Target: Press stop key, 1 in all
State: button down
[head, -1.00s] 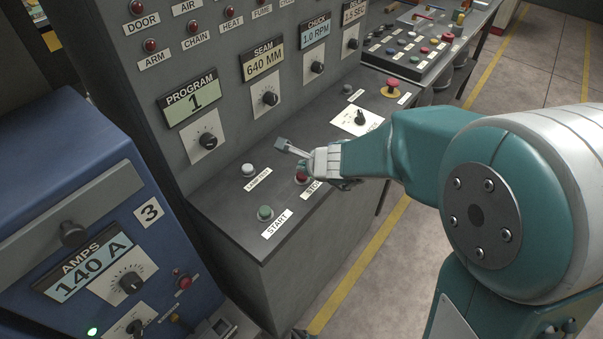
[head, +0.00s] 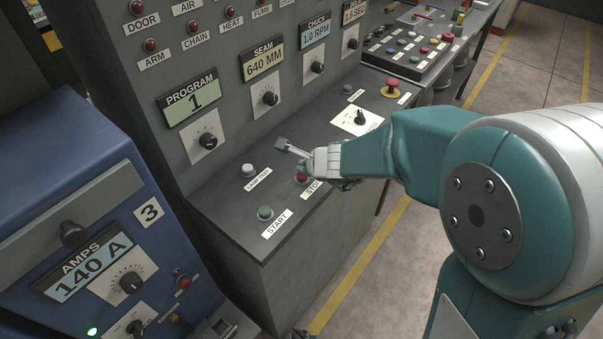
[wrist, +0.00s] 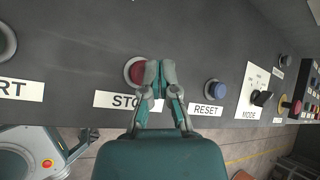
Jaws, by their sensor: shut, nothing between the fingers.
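The red stop key (head: 301,179) sits on the dark sloping panel, beside its partly covered STOP label (head: 313,188). It also shows in the wrist view (wrist: 137,72), just left of the fingertips. My gripper (head: 312,163) is shut and empty over the panel, close to the stop key. In the wrist view the gripper's fingertips (wrist: 160,70) overlap the right edge of the key. I cannot tell whether they touch it.
The green start key (head: 265,213) and white lamp test key (head: 248,170) lie to the left. A blue reset key (wrist: 215,89) and the mode switch (wrist: 262,98) lie to the right. A red mushroom button (head: 391,86) stands farther back.

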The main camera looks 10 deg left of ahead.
jog(key=shift+f, duration=0.15)
jog(key=shift+f, duration=0.2)
jog(key=shift+s+f, duration=0.1)
jog(key=shift+f, duration=0.45)
dwell(0.9)
jog(key=shift+r, duration=1)
jog(key=shift+r, duration=2.5)
jog(key=shift+d, duration=0.1)
